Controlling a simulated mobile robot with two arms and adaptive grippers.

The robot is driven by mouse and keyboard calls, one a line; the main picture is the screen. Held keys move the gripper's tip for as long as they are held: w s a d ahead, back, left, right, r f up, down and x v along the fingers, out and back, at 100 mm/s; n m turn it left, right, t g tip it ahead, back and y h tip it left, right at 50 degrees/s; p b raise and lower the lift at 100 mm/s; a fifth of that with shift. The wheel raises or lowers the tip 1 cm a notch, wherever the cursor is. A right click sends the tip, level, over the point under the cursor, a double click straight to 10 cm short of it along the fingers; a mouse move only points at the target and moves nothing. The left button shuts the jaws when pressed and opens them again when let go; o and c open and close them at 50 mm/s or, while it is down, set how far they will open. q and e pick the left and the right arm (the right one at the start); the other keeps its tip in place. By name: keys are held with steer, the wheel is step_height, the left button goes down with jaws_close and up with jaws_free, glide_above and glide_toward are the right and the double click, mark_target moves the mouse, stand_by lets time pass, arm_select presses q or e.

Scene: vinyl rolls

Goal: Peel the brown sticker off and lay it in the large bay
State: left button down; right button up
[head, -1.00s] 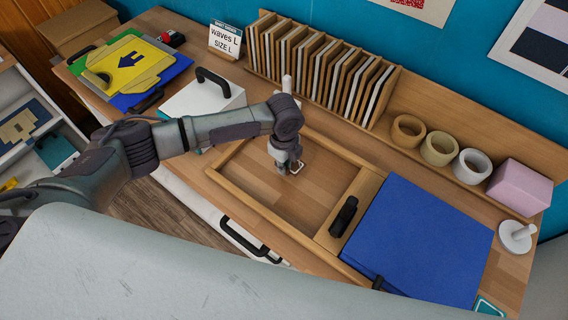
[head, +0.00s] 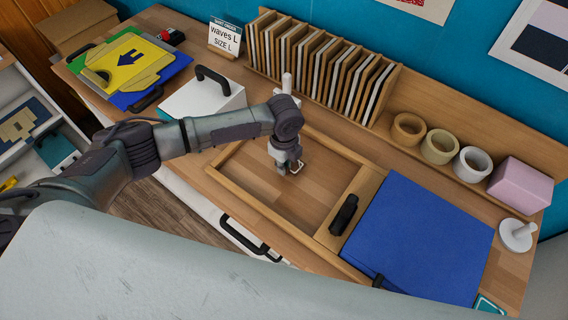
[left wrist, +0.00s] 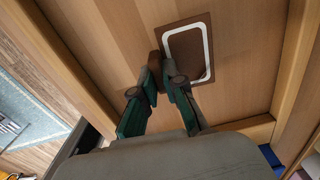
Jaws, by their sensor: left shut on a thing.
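My left gripper (head: 288,169) is low over the wooden-floored framed bay (head: 318,193), near its back edge. Its fingers (left wrist: 159,75) are shut on the near-left edge of the brown sticker (left wrist: 186,54). The sticker is a rounded rectangle with a white outline; in the head view only a small part of it (head: 297,167) shows beside the fingertips. It lies roughly parallel to the bay floor; I cannot tell whether it touches it. My right gripper is not in view.
A black-handled tool (head: 344,214) lies on the divider right of the bay. A blue sheet stack (head: 425,240) fills the space beyond. A rack of upright boards (head: 320,66) and several tape rolls (head: 440,148) stand behind. A white box (head: 203,98) is at left.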

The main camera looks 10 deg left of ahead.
arm_select(q)
steer(key=shift+f, duration=0.15)
steer(key=shift+f+b, duration=0.3)
steer(key=shift+f, duration=0.25)
steer(key=shift+f, duration=0.1)
steer(key=shift+f+b, duration=0.3)
steer(key=shift+f, duration=0.2)
steer(key=shift+f, duration=0.15)
stand_by(0.5)
jaws_free()
stand_by(0.6)
stand_by(0.4)
